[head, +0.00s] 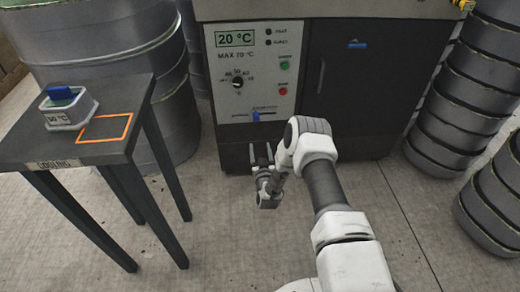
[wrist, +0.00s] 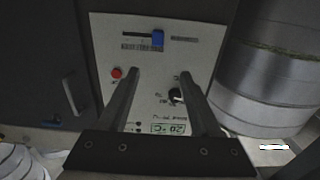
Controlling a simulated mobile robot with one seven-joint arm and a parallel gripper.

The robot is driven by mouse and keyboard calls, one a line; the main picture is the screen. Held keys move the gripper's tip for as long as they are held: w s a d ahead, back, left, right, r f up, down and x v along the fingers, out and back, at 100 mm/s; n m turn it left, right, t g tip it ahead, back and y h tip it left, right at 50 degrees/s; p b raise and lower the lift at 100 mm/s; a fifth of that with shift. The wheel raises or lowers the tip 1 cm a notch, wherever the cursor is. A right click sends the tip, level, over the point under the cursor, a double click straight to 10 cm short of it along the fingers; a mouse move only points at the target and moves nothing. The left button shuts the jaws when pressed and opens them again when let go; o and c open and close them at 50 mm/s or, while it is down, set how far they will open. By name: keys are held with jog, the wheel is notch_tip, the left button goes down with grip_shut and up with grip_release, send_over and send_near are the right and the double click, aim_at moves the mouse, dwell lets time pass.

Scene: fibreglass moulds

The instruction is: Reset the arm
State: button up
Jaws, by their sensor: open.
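My white and grey arm reaches forward from the lower right in the head view and bends down at its elbow. My gripper (head: 261,154) is in front of the cabinet's lower front, below the blue slider (head: 255,116). In the wrist view my gripper (wrist: 160,74) has its two dark fingers spread with nothing between them. The control panel (wrist: 111,35) appears upside down beyond them, with the blue slider (wrist: 157,39) at its top. Whether the fingertips touch the cabinet cannot be told.
The dark cabinet (head: 362,75) has a panel reading 20 °C, a dial (head: 238,82), a green button (head: 284,66) and a red button (head: 283,91). A dark table (head: 60,148) at left bears a white tub (head: 68,109) with something blue inside. Round grey moulds stand both sides.

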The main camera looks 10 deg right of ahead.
jog(key=shift+r, duration=0.1)
notch_tip(320, 180, up, 24)
jog(key=w+n+g+y, duration=0.2)
jog(key=g, duration=0.2)
jog(key=s+d+r+g+h, duration=0.1)
jog(key=s+d+r+g, duration=0.15)
jog(key=s+r, duration=0.75)
jog(key=s+d+r+g+h, duration=0.1)
jog(key=s+d+r+g, duration=0.15)
jog(key=s+r, duration=0.7)
jog(key=s+f+m+g, duration=0.2)
jog(key=s+f+g, duration=0.1)
jog(key=s, duration=2.1)
notch_tip(320, 180, up, 28)
jog(key=s+p, duration=0.1)
jog(key=p, duration=2.7)
jog(key=shift+d, duration=0.45)
